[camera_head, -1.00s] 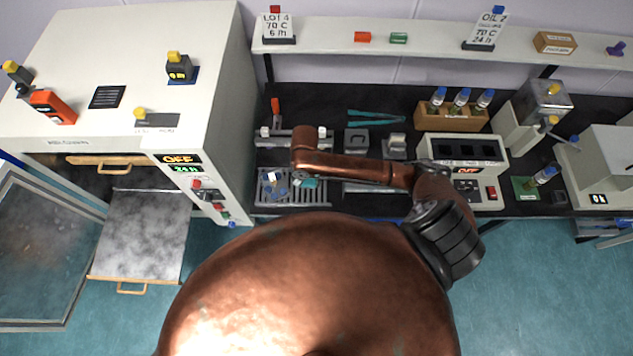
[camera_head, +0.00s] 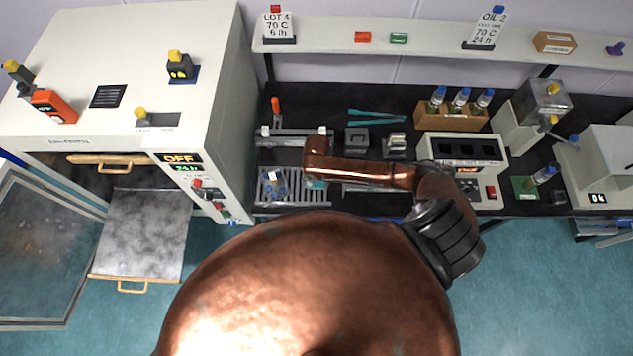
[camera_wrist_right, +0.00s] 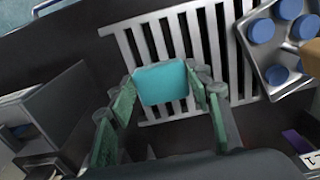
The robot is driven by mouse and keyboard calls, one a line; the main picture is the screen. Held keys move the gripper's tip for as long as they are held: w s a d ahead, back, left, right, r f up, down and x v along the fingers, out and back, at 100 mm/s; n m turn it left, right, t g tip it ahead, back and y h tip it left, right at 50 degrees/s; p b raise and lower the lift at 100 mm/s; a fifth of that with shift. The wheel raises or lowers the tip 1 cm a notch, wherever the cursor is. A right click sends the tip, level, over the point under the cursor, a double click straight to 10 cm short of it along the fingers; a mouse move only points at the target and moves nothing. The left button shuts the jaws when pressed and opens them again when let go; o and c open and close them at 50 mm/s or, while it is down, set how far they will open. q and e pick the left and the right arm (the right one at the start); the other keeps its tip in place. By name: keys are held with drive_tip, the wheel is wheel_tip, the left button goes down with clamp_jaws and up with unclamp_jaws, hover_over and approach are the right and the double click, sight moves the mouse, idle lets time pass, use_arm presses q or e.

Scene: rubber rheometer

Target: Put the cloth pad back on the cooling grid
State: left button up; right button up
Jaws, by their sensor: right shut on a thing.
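The cloth pad is a small teal square (camera_wrist_right: 162,88), seen between the fingertips of my right gripper (camera_wrist_right: 166,82) in the right wrist view. The gripper is shut on it. The cooling grid (camera_wrist_right: 213,45) is a pale slatted rack behind and under the pad in that view. Whether the pad touches the slats I cannot tell. In the head view the grid (camera_head: 308,197) lies at the bench's front edge beside the oven, and a bit of the pad (camera_head: 316,184) shows below my arm. My right forearm hides most of the gripper there. My left gripper is out of view.
A metal tray with several round blue pieces (camera_wrist_right: 284,31) sits at the grid's side in the wrist view. The white oven (camera_head: 215,120) stands left, its door open and shelf (camera_head: 146,230) out. A grey instrument (camera_head: 460,150) stands right of the grid.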

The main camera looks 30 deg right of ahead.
sight(316, 183)
drive_tip(key=shift+f, duration=0.15)
drive_tip(key=o, duration=1)
wheel_tip(316, 183, up, 12)
drive_tip(key=shift+r, duration=0.15)
